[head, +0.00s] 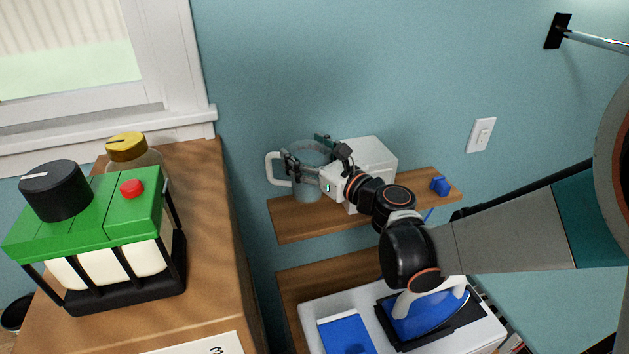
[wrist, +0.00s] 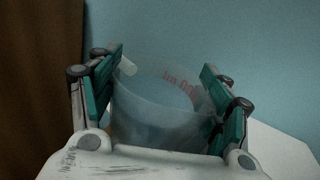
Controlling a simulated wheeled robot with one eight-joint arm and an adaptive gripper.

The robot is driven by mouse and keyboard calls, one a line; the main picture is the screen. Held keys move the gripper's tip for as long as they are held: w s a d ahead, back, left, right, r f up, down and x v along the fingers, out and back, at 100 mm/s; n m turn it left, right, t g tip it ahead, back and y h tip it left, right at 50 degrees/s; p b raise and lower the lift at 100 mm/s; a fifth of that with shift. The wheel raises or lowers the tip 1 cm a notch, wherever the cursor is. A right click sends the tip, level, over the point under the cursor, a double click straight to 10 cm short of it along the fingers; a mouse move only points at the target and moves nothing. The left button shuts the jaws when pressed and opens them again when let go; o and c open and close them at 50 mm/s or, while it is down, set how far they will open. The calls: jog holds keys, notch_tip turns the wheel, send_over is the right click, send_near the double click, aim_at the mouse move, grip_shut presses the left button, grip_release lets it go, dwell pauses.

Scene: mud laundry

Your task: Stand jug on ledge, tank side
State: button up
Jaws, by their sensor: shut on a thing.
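The translucent, bluish-grey jug (head: 309,152) with a pale handle is upright, or nearly so, at the left end of the upper wooden ledge (head: 290,224). My gripper (head: 303,165) is shut on the jug's sides, and the handle points left. In the wrist view the jug (wrist: 155,115) sits between the two green-padded fingers of my gripper (wrist: 163,75), with red markings on its wall. I cannot tell whether the jug's base touches the ledge. A white box (head: 372,152) stands on the ledge to the right of the jug, partly behind my wrist.
A blue item (head: 440,186) lies at the ledge's right end. Below is a white board with a blue iron (head: 430,312). On the left, a wooden cabinet (head: 215,250) holds a green-topped caddy (head: 105,225) and a yellow-capped jar (head: 127,148). A switch (head: 481,135) is on the wall.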

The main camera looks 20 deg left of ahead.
jog(key=shift+f+b, duration=1.55)
jog(key=shift+f, duration=1.45)
jog(key=shift+f, duration=0.15)
jog(key=o, duration=1.8)
jog(key=shift+c, duration=0.2)
jog(key=shift+r, duration=0.25)
jog(key=v, duration=1.2)
jog(key=shift+s, duration=0.1)
